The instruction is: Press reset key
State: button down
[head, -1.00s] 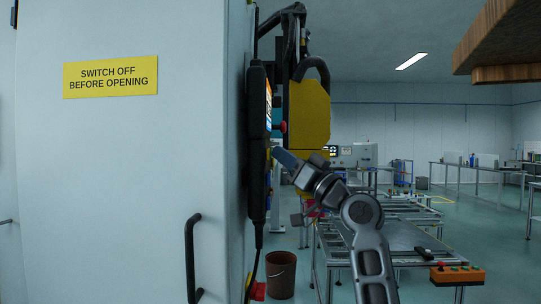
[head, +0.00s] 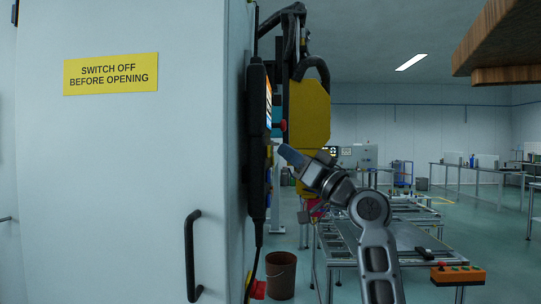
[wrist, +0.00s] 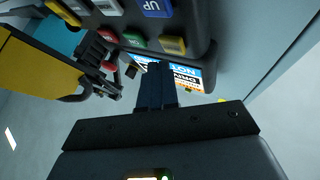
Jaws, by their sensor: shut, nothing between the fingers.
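A black hand-held control panel (head: 257,160) hangs on the side of the pale cabinet, seen edge-on in the head view. In the wrist view, its dark casing carries a blue UP key (wrist: 156,8), a red key (wrist: 107,36), a green key (wrist: 133,41) and a yellowish key (wrist: 173,45). I cannot read which key is reset. A lit screen (wrist: 188,76) lies partly behind my fingers. My gripper (head: 281,150) is shut and empty, its tips pointing at the panel's key side with a small gap in the head view.
The cabinet (head: 120,190) with a black handle (head: 192,256) and yellow sign fills the left. A yellow machine part (head: 310,112) stands behind the gripper. A bucket (head: 281,275) and metal tables (head: 400,235) are below and right. A wooden overhang (head: 505,50) is at upper right.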

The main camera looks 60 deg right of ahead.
jog(key=shift+s, duration=0.1)
jog(key=s, duration=0.1)
jog(key=s+d+b, duration=0.1)
jog(key=s, duration=0.1)
jog(key=s+d+b, duration=0.1)
jog(key=shift+s, duration=0.25)
dwell(0.3)
dwell(0.9)
